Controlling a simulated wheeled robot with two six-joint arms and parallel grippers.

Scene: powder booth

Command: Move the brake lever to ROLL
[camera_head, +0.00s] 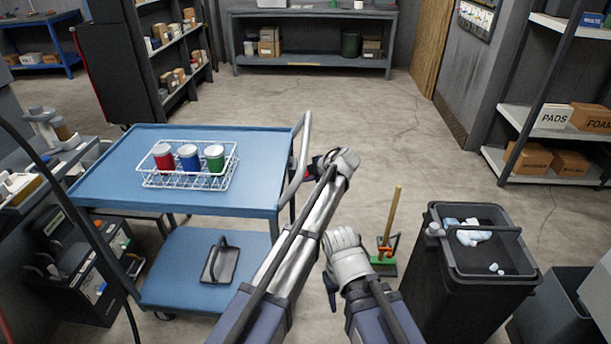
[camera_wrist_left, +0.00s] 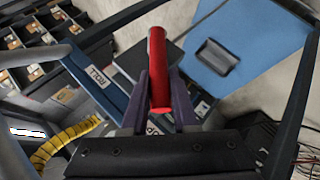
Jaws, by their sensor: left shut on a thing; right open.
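The brake lever (camera_wrist_left: 157,65) shows in the left wrist view as a red cylindrical grip. My left gripper (camera_wrist_left: 160,101) is shut on it, with one dark finger on each side. A white ROLL label (camera_wrist_left: 98,76) is on the blue bar left of the lever. Another label, partly hidden, sits just below the grip. In the head view my left gripper (camera_head: 312,169) is beside the blue cart's (camera_head: 262,160) right-hand handle, and only a small bit of red shows there. My right gripper (camera_head: 330,287) is open and empty, low in the middle.
A wire basket (camera_head: 187,182) with red, blue and green jars stands on the cart. A dark dustpan-like tray (camera_head: 221,262) lies on its lower shelf. A black bin (camera_head: 455,285) and a green-headed broom (camera_head: 390,225) stand at right. The floor beyond the cart is clear.

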